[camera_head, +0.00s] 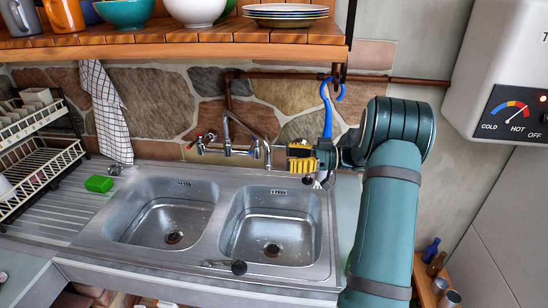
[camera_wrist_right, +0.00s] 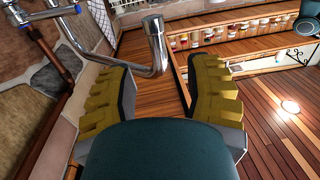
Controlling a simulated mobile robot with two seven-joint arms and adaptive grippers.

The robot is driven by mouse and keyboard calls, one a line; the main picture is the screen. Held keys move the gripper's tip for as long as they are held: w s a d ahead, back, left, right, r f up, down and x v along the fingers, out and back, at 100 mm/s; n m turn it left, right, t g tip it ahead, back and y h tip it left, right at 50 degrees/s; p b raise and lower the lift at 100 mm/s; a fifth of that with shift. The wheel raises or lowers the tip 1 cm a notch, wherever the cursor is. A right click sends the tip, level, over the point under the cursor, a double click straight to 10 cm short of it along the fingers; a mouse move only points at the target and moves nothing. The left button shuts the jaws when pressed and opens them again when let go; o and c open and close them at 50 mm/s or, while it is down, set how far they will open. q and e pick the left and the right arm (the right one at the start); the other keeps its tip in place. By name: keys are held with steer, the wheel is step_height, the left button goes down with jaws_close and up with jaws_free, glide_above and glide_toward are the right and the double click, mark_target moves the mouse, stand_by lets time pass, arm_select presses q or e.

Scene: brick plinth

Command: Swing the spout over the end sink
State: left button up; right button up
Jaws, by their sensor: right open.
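The chrome spout (camera_head: 267,155) slants from the wall tap (camera_head: 228,150) toward the right, its outlet near the back of the right sink basin (camera_head: 270,225). The left sink basin (camera_head: 165,215) is beside it; both are empty. My right gripper (camera_head: 291,158) is just right of the spout, behind the right basin. In the right wrist view my gripper (camera_wrist_right: 160,68) is open, with yellow ridged fingers apart. The spout (camera_wrist_right: 155,45) shows beyond and between the fingertips; I cannot tell whether they touch it. My left gripper is out of view.
A wooden shelf (camera_head: 175,42) with bowls and plates hangs above. A blue hook (camera_head: 328,105) hangs close to my right arm. A dish rack (camera_head: 35,150) and green sponge (camera_head: 99,184) are at left. A white water heater (camera_head: 510,75) is at right.

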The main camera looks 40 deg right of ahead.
steer(key=shift+v, duration=2.65)
